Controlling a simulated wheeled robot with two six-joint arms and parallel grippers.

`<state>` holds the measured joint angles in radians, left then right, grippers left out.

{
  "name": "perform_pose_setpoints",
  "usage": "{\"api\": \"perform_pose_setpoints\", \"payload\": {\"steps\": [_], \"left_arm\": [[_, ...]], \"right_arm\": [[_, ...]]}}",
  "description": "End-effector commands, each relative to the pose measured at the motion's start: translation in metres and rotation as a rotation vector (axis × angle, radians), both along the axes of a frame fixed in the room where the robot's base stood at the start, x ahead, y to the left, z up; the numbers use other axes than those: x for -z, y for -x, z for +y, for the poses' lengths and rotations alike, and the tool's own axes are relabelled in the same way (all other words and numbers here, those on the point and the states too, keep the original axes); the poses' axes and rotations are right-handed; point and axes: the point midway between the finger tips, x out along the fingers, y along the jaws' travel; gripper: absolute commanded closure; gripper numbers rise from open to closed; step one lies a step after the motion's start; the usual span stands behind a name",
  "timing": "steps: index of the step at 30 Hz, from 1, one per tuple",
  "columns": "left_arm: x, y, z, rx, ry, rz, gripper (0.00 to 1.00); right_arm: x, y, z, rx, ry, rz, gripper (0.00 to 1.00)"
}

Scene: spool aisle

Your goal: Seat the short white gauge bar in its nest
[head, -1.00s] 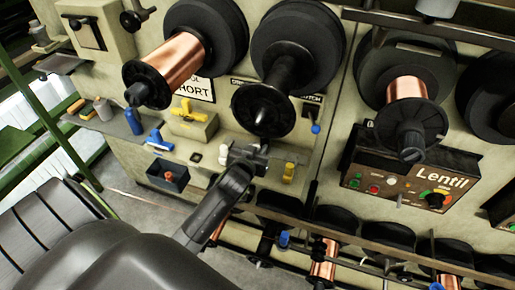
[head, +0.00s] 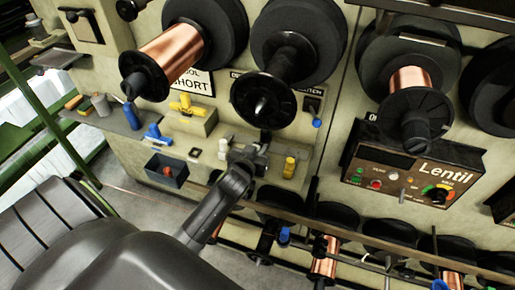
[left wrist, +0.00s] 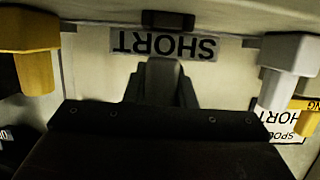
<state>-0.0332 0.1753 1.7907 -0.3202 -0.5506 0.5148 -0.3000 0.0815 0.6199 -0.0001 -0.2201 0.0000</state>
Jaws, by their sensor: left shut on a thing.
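A short white block (head: 224,148) stands on the shelf just left of my left gripper (head: 262,147). It also shows at the right in the upside-down left wrist view (left wrist: 288,65). I cannot tell whether it is the gauge bar. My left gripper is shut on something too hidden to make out. In the left wrist view my dark fingers (left wrist: 163,68) cover part of a SHORT label (left wrist: 130,43). A small black block (left wrist: 168,20) sits at the shelf beyond them; I cannot tell whether it is the nest. My right gripper is not in view.
A yellow block (head: 289,167) stands right of my gripper. Large spools, one dark-cored (head: 263,100), overhang the shelf. More spools and a rail sit below.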

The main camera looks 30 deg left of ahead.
Motion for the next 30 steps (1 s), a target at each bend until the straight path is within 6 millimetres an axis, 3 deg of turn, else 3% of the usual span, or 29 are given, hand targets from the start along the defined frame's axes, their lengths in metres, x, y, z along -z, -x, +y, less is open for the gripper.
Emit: {"api": "perform_pose_setpoints", "payload": {"steps": [1, 2, 8, 20, 30], "left_arm": [[0.000, 0.000, 0.000, 0.000, 0.000, 0.000, 1.00], [0.000, 0.000, 0.000, 0.000, 0.000, 0.000, 0.75], [0.000, 0.000, 0.000, 0.000, 0.000, 0.000, 0.51], [-0.001, 0.007, -0.002, 0.000, 0.000, 0.001, 0.51], [-0.017, 0.058, -0.014, -0.002, 0.002, 0.001, 0.51]], "right_arm": [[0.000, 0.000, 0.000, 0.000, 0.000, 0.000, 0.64], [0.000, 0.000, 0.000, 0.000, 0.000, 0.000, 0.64], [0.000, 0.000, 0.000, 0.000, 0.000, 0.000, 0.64], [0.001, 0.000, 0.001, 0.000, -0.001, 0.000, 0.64], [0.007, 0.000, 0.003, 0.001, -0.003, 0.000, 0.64]]}}
